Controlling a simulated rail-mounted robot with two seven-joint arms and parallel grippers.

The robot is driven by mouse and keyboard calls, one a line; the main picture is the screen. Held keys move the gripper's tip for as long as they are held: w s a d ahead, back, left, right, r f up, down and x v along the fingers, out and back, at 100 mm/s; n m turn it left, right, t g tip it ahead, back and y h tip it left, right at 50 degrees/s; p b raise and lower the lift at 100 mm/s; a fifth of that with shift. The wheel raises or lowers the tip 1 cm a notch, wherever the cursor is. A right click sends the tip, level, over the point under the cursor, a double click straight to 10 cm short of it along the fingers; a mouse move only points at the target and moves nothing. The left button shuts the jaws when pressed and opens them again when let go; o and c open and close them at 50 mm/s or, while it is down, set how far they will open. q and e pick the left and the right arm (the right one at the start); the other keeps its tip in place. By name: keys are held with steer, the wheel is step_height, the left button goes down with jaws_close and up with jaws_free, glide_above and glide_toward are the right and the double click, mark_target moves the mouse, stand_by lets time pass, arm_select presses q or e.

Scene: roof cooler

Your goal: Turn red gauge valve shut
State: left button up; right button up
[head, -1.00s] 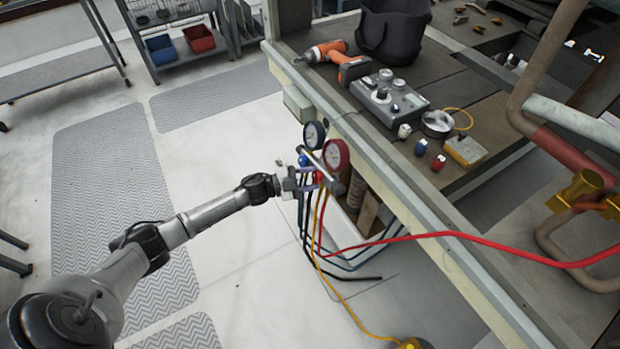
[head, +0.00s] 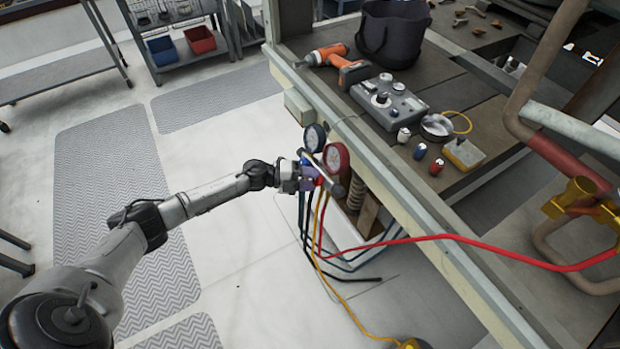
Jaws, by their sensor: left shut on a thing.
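The gauge manifold hangs at the side edge of the workbench, with a blue-rimmed gauge (head: 314,137) and a red-rimmed gauge (head: 336,157). A grey bar of the manifold (head: 322,172) runs below the gauges, and a dark round end shows at its lower right. My left gripper (head: 311,178) is at the manifold, just left of and below the red gauge, shut on a small part there. The fingers hide most of that part; it seems to be the red gauge valve, but its colour is hard to make out. My right gripper is not in view.
Red (head: 440,238), yellow and dark hoses hang from the manifold. The workbench edge (head: 400,200) runs beside it. On the bench are an orange drill (head: 330,57), a grey instrument box (head: 388,101) and a black bag (head: 392,32).

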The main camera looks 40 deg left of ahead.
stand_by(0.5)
arm_select(q)
steer(key=o, duration=0.9)
steer(key=p+v, duration=0.2)
steer(key=v, duration=1.1)
steer(key=shift+s+a+r, duration=0.15)
steer(key=shift+s+a, duration=0.1)
steer(key=shift+a, duration=0.05)
